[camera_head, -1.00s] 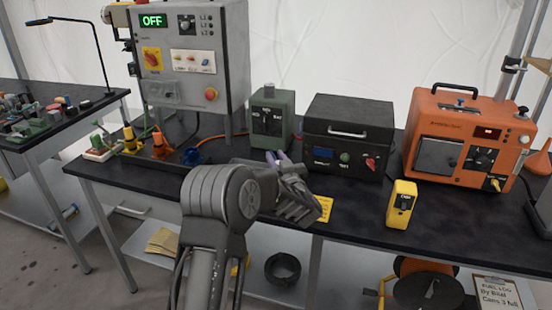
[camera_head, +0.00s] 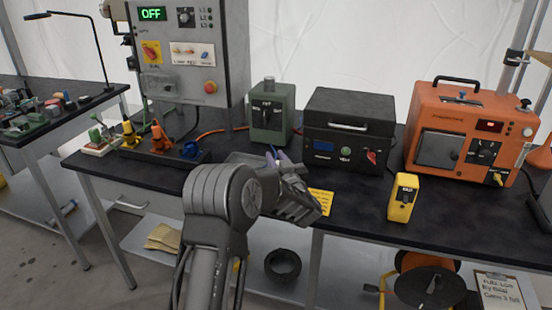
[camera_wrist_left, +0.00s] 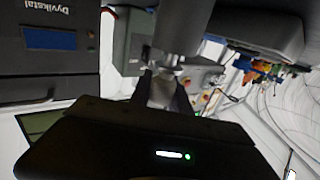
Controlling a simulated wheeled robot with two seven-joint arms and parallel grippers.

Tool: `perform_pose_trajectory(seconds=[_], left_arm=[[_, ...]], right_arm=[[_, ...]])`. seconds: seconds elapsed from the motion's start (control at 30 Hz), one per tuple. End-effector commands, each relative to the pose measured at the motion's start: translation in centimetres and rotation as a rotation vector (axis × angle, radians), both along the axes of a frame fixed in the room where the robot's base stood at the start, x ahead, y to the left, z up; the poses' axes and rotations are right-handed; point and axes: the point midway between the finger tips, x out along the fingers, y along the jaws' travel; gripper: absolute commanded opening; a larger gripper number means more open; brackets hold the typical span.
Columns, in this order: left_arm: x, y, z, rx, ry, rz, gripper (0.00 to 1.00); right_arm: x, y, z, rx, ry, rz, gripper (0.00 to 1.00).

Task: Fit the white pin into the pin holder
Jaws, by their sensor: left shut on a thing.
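My left gripper (camera_head: 276,157) is above the dark bench, in front of the green box, its purplish fingertips pointing away from me. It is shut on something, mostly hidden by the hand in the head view. In the left wrist view a pale piece (camera_wrist_left: 162,88) shows between the dark fingers; I cannot tell for sure that it is the white pin. I cannot make out the pin holder with certainty. A white block with a green lever (camera_head: 98,147) stands at the bench's left end, beside yellow, orange and blue fittings (camera_head: 158,140). My right gripper is not in view.
On the bench (camera_head: 350,215) stand a grey control cabinet (camera_head: 225,50) reading OFF, a green box (camera_head: 272,112), a black case (camera_head: 346,130), an orange unit (camera_head: 465,140) and a yellow meter (camera_head: 403,198). A yellow note (camera_head: 322,201) lies near the front edge. The bench around the meter is clear.

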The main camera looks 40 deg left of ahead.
Motion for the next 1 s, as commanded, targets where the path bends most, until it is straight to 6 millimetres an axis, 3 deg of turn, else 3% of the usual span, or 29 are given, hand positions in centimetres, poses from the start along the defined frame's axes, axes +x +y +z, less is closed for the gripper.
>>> perform_pose_trajectory(seconds=[0.43, 1.0], left_arm=[[0.0, 0.0, -0.7, 0.001, -0.001, 0.0, 0.0], [0.0, 0.0, 1.6, 0.0, 0.0, 0.0, 0.0]], right_arm=[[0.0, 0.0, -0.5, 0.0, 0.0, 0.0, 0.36], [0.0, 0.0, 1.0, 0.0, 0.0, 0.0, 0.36]])
